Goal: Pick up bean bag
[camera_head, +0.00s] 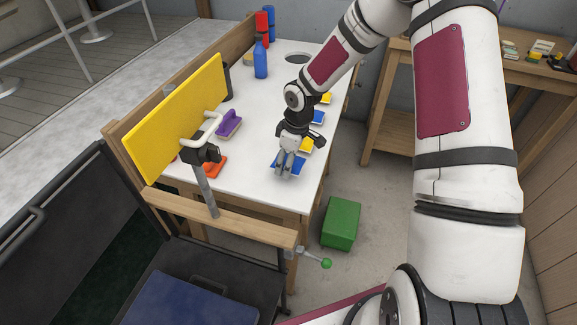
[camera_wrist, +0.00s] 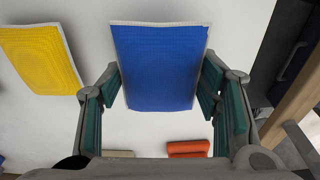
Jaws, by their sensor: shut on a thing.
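A blue bean bag (camera_wrist: 160,65) with pale edges lies between the two fingers of my gripper (camera_wrist: 160,78) in the wrist view, with the fingers against its left and right sides. In the head view my gripper (camera_head: 285,172) points down at the near right part of the white table, and the blue bean bag (camera_head: 299,168) shows partly behind the fingers. It is at or just above the table top; I cannot tell which. A yellow bean bag (camera_wrist: 38,58) lies to its left in the wrist view, apart from the gripper.
More blue (camera_head: 318,117) and yellow (camera_head: 326,98) bags line the white table's (camera_head: 255,130) right edge. A purple brush-like thing (camera_head: 229,123), an orange thing (camera_head: 215,166) and a blue bottle (camera_head: 260,60) stand on it. A yellow board (camera_head: 180,100) rises at left; a green box (camera_head: 341,223) is on the floor.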

